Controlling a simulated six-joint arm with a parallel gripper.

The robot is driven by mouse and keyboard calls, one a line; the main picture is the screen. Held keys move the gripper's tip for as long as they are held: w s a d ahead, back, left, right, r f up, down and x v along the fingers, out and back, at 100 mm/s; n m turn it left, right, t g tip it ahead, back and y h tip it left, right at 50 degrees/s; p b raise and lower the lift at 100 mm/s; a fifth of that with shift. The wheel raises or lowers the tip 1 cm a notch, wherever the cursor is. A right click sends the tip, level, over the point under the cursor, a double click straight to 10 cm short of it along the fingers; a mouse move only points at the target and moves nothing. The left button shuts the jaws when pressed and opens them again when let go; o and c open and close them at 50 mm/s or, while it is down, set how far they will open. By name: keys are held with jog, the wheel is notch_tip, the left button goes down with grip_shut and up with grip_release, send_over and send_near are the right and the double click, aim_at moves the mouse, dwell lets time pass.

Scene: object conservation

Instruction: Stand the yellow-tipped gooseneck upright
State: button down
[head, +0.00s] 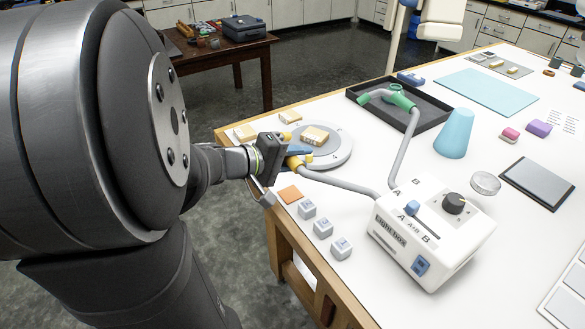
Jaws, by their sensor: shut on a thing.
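The light box (428,232) is a white unit with a black knob and a blue slider, standing on the white table. Its yellow-tipped gooseneck (345,184) is a grey bent tube that runs low to the left from the box. Its yellow tip (303,160) is at my gripper, near the round grey plate. My gripper (288,161) is shut on the gooseneck close to that tip; the fingers are partly hidden by the gripper body. The green-tipped gooseneck (405,145) rises from the box and bends left over a dark tray.
The round grey plate (343,150) carries a wooden block (314,135) just behind my gripper. Several small grey cubes (323,228) and an orange square (290,194) lie near the table's left edge. A blue cone (455,134) stands behind the box. The black tray (433,116) is at the back.

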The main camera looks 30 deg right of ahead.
jog(key=s+d+r+y, duration=0.1)
jog(key=d+r+y, duration=0.4)
jog(key=d+r, duration=0.2)
jog(key=shift+d+r+m, duration=0.3)
jog(key=shift+d+m, duration=0.1)
jog(key=shift+d, duration=0.85)
jog(key=c, duration=1.1)
grip_release()
jog(key=shift+c, duration=0.2)
jog(key=shift+r, duration=0.1)
jog(key=v, duration=1.7)
jog(key=shift+r, duration=0.2)
